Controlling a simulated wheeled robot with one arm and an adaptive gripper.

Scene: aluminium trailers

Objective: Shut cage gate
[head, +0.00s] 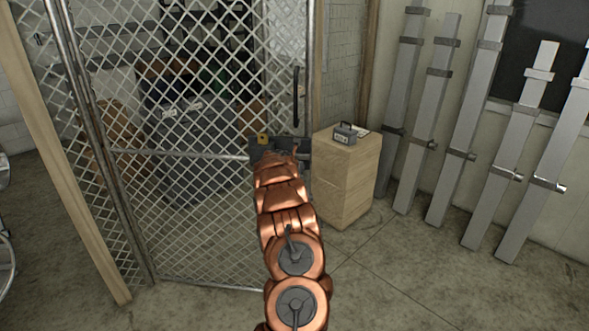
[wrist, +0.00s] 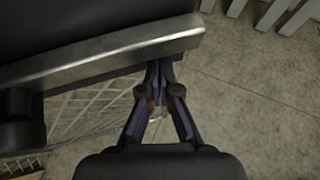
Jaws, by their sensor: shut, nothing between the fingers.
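The cage gate (head: 205,110) is a chain-link panel in a metal tube frame, filling the left and middle of the head view. Its upright black handle (head: 296,97) is near its right edge. My gripper (head: 280,148) is in front of the gate's right side, below the handle; my arm hides the lower right of the frame. In the wrist view my gripper (wrist: 159,72) is shut and empty, its fingertips close to a metal bar (wrist: 100,67) that looks like the gate frame. I cannot tell whether they touch, or how far the gate stands from its latch post.
A wooden cabinet (head: 345,180) with a small grey box (head: 344,133) on top stands right of the gate. Several grey metal beams (head: 453,110) lean on the right wall. A wooden post (head: 75,160) is at left. The concrete floor (head: 400,280) at front right is clear.

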